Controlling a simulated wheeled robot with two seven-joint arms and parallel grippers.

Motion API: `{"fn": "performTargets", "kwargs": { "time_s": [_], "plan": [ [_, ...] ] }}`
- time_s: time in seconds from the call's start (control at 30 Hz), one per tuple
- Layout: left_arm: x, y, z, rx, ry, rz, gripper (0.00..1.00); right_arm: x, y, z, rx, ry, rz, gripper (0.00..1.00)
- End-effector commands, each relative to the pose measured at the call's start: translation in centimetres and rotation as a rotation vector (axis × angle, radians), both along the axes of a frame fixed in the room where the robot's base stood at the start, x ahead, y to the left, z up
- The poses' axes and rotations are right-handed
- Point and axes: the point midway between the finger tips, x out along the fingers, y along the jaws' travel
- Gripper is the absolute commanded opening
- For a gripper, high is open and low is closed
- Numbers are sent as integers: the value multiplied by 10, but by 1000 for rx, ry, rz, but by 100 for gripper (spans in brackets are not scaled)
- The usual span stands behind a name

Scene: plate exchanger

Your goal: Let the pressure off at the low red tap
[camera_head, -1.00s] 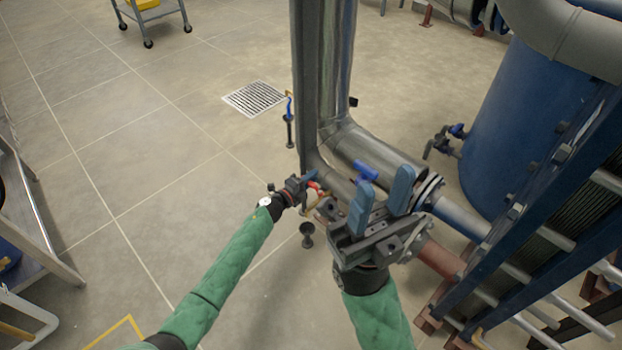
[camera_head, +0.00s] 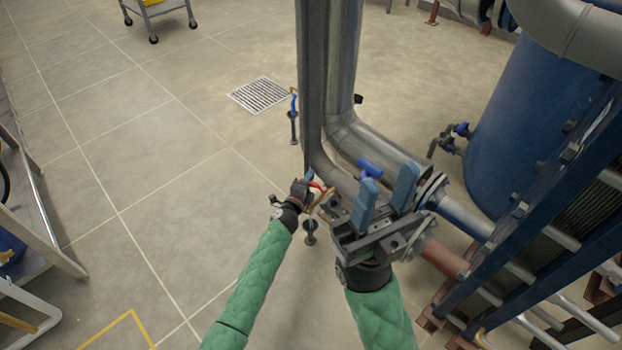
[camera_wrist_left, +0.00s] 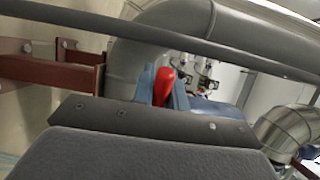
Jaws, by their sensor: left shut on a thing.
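The low red tap handle (camera_head: 318,187) shows in the head view beside the lower bend of the grey pipe (camera_head: 330,165). My left gripper (camera_head: 312,180) is at it. In the left wrist view the red handle (camera_wrist_left: 164,86) stands between the two blue fingers of my left gripper (camera_wrist_left: 161,88), which are shut on it. A brass-coloured pipe piece (camera_head: 318,203) shows just below the handle. My right gripper (camera_head: 387,198) is in front of the pipes, its two blue fingers upright and apart with nothing between them.
A black drain funnel (camera_head: 310,232) stands below the tap. A blue-handled valve (camera_head: 369,168) is behind my right gripper. The blue-framed plate exchanger (camera_head: 545,215) and a blue tank (camera_head: 510,120) fill the right.

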Motion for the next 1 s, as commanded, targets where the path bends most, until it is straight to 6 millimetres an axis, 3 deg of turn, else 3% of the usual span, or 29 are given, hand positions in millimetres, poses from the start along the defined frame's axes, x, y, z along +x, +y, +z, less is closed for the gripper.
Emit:
{"fn": "performTargets", "kwargs": {
  "time_s": [0.33, 0.37, 0.47, 0.77, 1.0],
  "plan": [
    [-1, 1, -1, 0, 2, 8, 0, 0, 0, -3, -3, 8, -1, 38],
    [-1, 1, -1, 0, 2, 8, 20, 0, 0, -3, -4, 9, -1, 38],
    [-1, 1, -1, 0, 2, 8, 36, 0, 0, -3, -4, 10, -1, 38],
    [-2, 1, 0, 0, 2, 8, 36, 0, 0, -1, -4, 7, 0, 38],
    [-25, 11, 0, 0, 3, 9, 36, 0, -1, 8, 3, 0, 3, 38]
  ]
}}
